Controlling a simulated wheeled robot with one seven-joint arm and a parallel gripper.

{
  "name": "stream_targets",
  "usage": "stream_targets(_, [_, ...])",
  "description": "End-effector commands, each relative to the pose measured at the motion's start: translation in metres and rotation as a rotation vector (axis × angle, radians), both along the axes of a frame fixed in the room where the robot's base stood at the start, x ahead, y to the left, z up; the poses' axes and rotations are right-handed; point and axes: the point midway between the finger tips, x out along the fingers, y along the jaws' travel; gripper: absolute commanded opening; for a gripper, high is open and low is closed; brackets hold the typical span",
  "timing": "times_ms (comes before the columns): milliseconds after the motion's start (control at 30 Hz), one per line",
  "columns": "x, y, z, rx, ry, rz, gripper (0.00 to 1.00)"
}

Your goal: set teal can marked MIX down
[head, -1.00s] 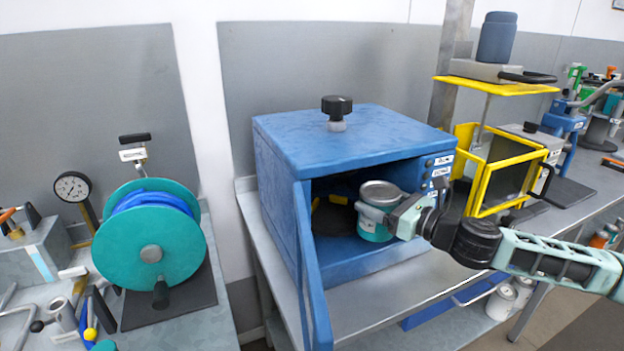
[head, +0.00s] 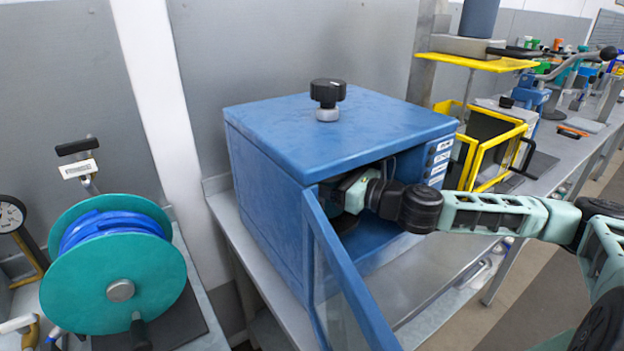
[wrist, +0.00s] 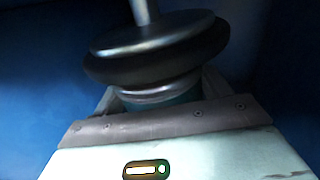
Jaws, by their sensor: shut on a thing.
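My gripper (head: 352,190) reaches through the open front of the blue box (head: 300,125) and is inside its chamber. In the wrist view, the teal can (wrist: 160,103) sits between my gripper's fingers, which are shut on it. Only a strip of its teal side and its silver rim show. A dark round disc on a metal rod (wrist: 155,50) stands over the can's top; I cannot tell whether they touch. The MIX mark is not visible. In the head view my gripper and the box hide the can, and I cannot see whether its base rests on anything.
The box's hinged door (head: 345,275) stands open at the front, left of my arm. A black knob (head: 328,93) tops the box. A yellow-framed machine (head: 490,150) stands to the right. A teal reel (head: 115,270) is at the left. Some bare bench shows right of the door.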

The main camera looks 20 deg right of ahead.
Motion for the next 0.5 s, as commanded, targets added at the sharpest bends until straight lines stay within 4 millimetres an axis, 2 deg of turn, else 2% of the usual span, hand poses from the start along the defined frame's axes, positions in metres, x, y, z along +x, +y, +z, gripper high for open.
stream_targets(33, [-0.0031, -0.0028, -0.0113, -0.001, 0.001, -0.003, 0.35])
stream_targets(67, [-0.0043, -0.0035, -0.0126, 0.0, 0.0, -0.003, 0.35])
stream_targets(500, [-0.0063, -0.0042, -0.0155, 0.001, 0.001, -0.003, 0.35])
